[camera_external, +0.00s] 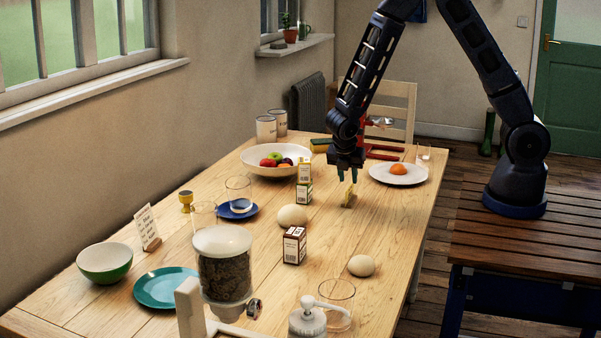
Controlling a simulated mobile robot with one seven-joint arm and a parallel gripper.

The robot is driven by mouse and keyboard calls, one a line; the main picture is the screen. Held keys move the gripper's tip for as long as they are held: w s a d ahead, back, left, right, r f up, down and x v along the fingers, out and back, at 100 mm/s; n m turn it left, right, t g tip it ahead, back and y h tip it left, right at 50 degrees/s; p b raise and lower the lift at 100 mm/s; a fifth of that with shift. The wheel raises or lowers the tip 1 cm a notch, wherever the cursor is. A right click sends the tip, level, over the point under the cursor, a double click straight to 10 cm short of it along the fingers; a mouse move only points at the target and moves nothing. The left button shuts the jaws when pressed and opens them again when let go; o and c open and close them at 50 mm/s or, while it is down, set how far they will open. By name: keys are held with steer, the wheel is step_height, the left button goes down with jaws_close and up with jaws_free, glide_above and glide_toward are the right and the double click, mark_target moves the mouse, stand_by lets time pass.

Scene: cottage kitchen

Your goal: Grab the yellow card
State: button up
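A small yellow card (349,192) stands upright in a low holder on the wooden table, right of the table's middle. My gripper (348,177) points straight down just above it.
A bread roll (292,217) lies between. A plate with an orange item (415,175) is at right. A fruit bowl (249,158) is behind left.

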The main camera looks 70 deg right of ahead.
mark_target(350, 188)
steer(key=shift+s+a+x, duration=0.1)
steer(key=shift+x, duration=1.2)
steer(key=shift+s+a+x, duration=0.1)
steer(key=shift+x, duration=1.2)
steer(key=shift+f, duration=0.35)
jaws_close()
